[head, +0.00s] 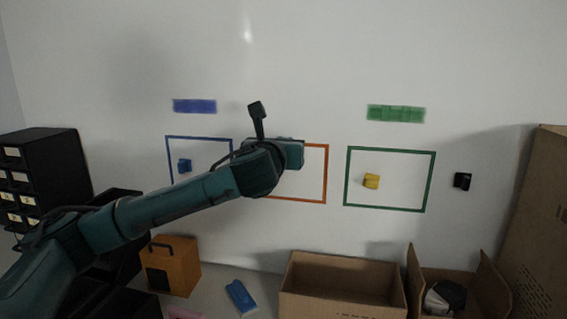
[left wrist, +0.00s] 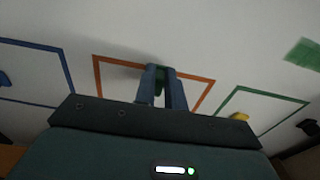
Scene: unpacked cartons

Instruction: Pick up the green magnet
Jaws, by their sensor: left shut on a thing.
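My left gripper (head: 291,153) reaches to the whiteboard at the orange outlined square (head: 327,175). Its fingers are hidden behind the wrist in the head view. In the left wrist view its blue-grey fingers (left wrist: 166,76) are shut on the green magnet (left wrist: 160,79), a small dark green piece inside the orange frame (left wrist: 205,98). I cannot tell whether the magnet touches the board. The green magnet is hidden in the head view. My right gripper is in neither view.
A blue magnet (head: 184,165) is in the blue square and a yellow magnet (head: 371,181) in the green square. A black magnet (head: 462,180) is right of them. Below are an orange box (head: 172,268), a blue object (head: 240,297) and open cartons (head: 340,300). Black drawers (head: 60,165) stand left.

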